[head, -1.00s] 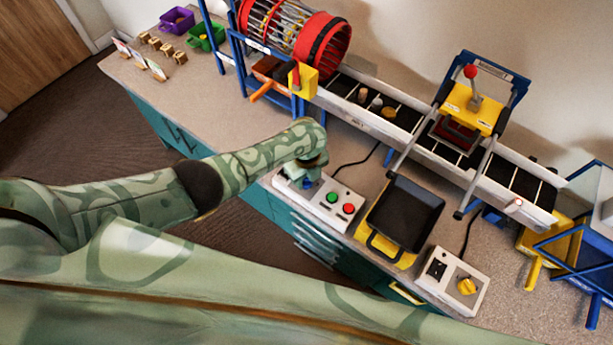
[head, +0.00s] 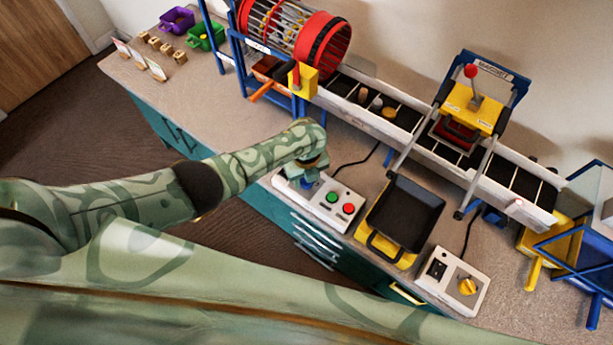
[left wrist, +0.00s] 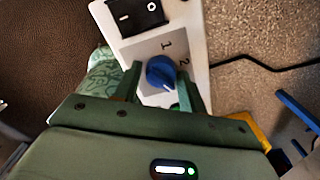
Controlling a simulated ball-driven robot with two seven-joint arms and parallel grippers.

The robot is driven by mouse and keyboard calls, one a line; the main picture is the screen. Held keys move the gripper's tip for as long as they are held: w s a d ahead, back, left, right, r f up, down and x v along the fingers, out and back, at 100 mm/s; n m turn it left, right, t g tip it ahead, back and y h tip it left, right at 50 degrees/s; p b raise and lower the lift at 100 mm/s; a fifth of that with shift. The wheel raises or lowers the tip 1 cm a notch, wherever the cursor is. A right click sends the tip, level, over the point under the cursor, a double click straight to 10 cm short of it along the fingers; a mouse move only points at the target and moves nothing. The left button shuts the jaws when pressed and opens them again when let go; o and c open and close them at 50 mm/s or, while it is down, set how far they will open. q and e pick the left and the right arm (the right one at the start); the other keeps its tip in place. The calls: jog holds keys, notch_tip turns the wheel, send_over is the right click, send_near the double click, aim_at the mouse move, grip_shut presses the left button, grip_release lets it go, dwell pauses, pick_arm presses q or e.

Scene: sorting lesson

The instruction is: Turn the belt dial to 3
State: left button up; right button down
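The blue dial (left wrist: 161,73) is on a white control box, with a 1 and a 2 printed beside it and a pale mark at its lower edge. No 3 is visible. My left gripper (left wrist: 158,82) is over the dial with one finger on each side. A small gap shows at the left finger; contact at the right finger is unclear. In the head view, my left gripper (head: 309,178) points down at the left end of the control box (head: 339,217), hiding most of the dial. My right gripper is not in view.
The same box carries a green button (head: 331,197) and a red button (head: 348,208). A black tray (head: 405,216) stands to its right, then a box with a yellow knob (head: 467,287). The conveyor (head: 417,119) runs behind, holding several small pieces.

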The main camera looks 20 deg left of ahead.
pick_arm(q)
jog(key=shift+o, duration=0.7)
jog(key=shift+r, duration=0.1)
jog(key=shift+w+r+p, duration=0.1)
jog(key=shift+r+p, duration=0.2)
jog(key=shift+r, duration=0.05)
notch_tip(320, 180, up, 15)
jog(key=p, duration=0.8)
jog(key=shift+r, duration=0.2)
